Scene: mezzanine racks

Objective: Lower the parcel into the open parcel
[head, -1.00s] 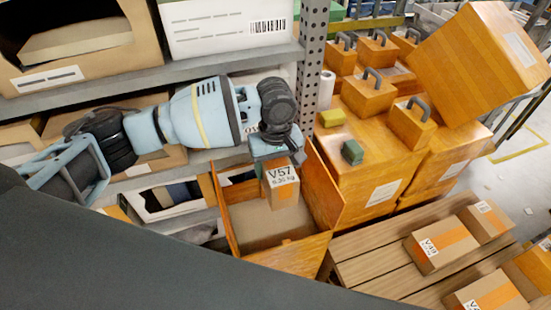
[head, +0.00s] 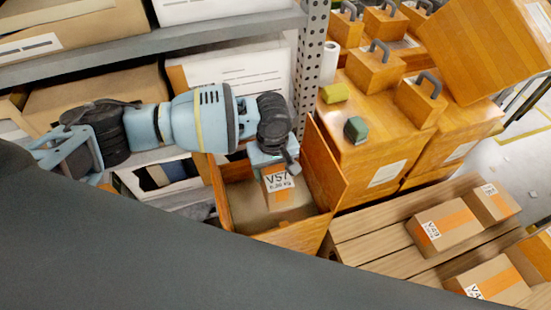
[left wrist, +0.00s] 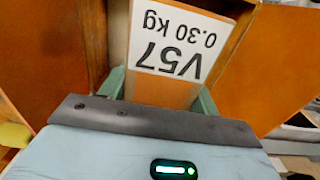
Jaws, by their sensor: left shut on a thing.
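The small brown parcel (head: 281,202) has a white label reading V57 and an orange stripe. It is between the fingers of my left gripper (head: 270,164), inside the opening of the open parcel (head: 329,170), an orange box with raised flaps. Its lower end is close to the box floor; I cannot tell whether it touches. In the left wrist view the held parcel (left wrist: 170,90) shows its label upside down, between the green fingers of the gripper (left wrist: 160,98), with orange flaps on both sides. My right gripper is not in view.
A perforated rack post (head: 311,62) stands close behind the open parcel. Orange cases (head: 374,132) stand at its right. A slatted wooden pallet (head: 372,235) with labelled parcels (head: 449,227) lies at lower right. Shelves with cartons (head: 222,20) are at the left and back.

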